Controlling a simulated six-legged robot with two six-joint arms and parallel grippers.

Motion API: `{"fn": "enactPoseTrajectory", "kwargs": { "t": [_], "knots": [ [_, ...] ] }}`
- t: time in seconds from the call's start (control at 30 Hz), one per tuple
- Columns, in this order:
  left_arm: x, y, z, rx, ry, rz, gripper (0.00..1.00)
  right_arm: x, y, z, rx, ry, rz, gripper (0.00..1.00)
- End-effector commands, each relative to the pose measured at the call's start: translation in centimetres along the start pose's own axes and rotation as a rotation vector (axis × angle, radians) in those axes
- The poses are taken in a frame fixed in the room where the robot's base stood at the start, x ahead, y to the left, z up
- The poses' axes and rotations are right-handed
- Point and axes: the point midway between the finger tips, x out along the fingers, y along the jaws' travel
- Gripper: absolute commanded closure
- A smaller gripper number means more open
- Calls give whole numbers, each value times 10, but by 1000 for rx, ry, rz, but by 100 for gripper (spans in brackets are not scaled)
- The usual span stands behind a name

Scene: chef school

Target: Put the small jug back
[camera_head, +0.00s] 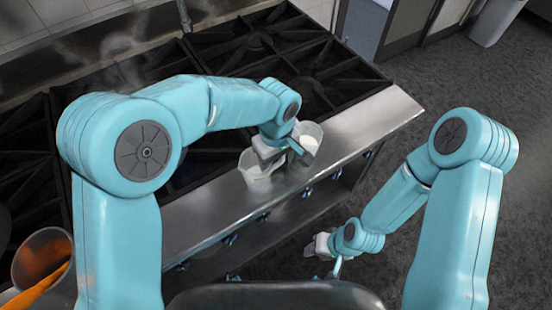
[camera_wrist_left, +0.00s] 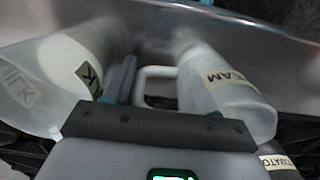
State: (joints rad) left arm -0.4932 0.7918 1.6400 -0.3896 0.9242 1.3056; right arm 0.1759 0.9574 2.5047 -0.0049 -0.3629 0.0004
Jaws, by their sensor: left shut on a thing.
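Two translucent jugs with white contents are at the steel ledge in front of the stove. The small jug (camera_head: 254,176), labelled CREAM, also shows at the right of the left wrist view (camera_wrist_left: 217,83), its handle toward my gripper. The milk jug (camera_wrist_left: 50,80) stands on the gripper's other side; in the head view it is the one further right (camera_head: 312,132). My left gripper (camera_head: 272,150) is between them, shut on what looks like the small jug's handle; its fingertips are partly hidden. My right gripper (camera_head: 326,256) hangs low over the floor, its jaws unclear.
The steel ledge (camera_head: 365,125) runs along the black stove grates (camera_head: 330,65). A container with orange contents (camera_head: 42,262) is at the lower left. A TOMATO label (camera_wrist_left: 276,162) shows at the wrist view's edge. The ledge's right end is bare.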

Motion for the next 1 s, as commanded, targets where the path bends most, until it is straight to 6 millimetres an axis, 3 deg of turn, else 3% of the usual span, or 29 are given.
{"fn": "enactPoseTrajectory", "kwargs": {
  "t": [0.07,0.1,0.13,0.53,1.0],
  "knots": [
    [4,0,0,0,0,0,91,4,2,0,0,0,0,57],
    [3,0,0,0,0,0,37,3,1,0,0,0,0,57],
    [2,0,0,0,0,0,33,3,1,0,0,0,0,57],
    [-6,1,0,0,2,2,33,0,0,0,0,0,0,57],
    [-105,1,0,0,3,3,33,7,2,0,0,0,0,57]
  ]
}}
